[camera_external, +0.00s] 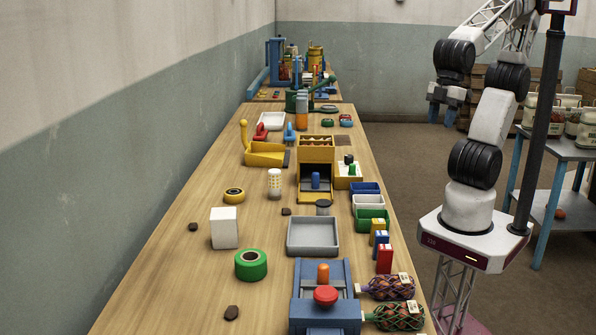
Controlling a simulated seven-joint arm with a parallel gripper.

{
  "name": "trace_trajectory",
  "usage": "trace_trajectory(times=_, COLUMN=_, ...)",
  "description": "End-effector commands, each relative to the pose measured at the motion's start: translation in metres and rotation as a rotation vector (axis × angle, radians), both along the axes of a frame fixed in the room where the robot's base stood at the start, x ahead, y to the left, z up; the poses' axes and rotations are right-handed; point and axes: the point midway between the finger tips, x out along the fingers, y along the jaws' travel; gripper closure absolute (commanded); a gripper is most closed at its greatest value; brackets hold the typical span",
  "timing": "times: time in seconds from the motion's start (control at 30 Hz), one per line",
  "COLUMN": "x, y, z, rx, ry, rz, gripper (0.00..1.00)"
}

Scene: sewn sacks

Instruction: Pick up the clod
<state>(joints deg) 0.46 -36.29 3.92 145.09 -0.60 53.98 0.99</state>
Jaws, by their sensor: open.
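Several small dark brown lumps that look like clods lie on the long wooden table. One clod (231,313) is at the near left, below the green tape roll. Another clod (193,227) is near the left edge, left of the white block. A third small brown piece (286,211) lies left of the grey cylinder. I cannot tell which one the task means. My gripper (443,115) is open and empty. It hangs in the air to the right of the table, far from the lumps, with its blue fingers pointing down.
A white block (224,228), green tape roll (251,265), grey tray (313,251) and blue press with a red knob (325,294) stand around the lumps. Netted sacks (392,287) lie at the near right edge. The table's left strip is mostly clear.

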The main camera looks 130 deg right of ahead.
Motion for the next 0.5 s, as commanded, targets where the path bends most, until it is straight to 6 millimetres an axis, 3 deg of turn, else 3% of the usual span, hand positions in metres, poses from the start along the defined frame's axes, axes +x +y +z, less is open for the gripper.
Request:
trace_trajectory(times=0.1, x=0.0, y=0.0, z=0.0, rx=0.0, ry=0.0, rz=0.0, gripper=0.43)
trace_trajectory(times=0.5, x=0.005, y=-0.0013, z=0.0009, rx=-0.005, ry=0.003, rz=0.011, gripper=0.43)
